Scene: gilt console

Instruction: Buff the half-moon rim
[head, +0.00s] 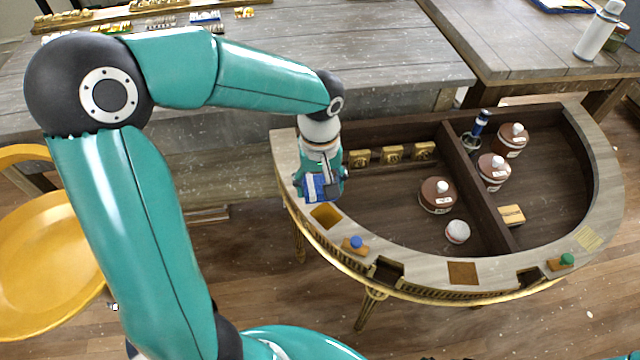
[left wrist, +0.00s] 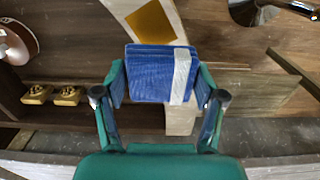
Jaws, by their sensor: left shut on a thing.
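The half-moon console has a pale wooden rim (head: 420,268) curving around a dark interior. My left gripper (head: 322,186) is over the left part of this rim. It is shut on a blue pad (head: 315,187) with a pale stripe; the pad (left wrist: 150,75) fills the space between the fingers in the left wrist view. I cannot tell whether the pad touches the rim. An amber square (head: 326,215) on the rim lies just in front of the pad, and shows in the left wrist view (left wrist: 152,22). A brown square (head: 463,272) and a pale yellow hatched patch (head: 588,237) lie farther along.
A blue knob (head: 355,242) and a green knob (head: 566,260) stand on the rim, near dark notches. A grey table (head: 400,50) stands behind; a yellow chair (head: 45,260) is left.

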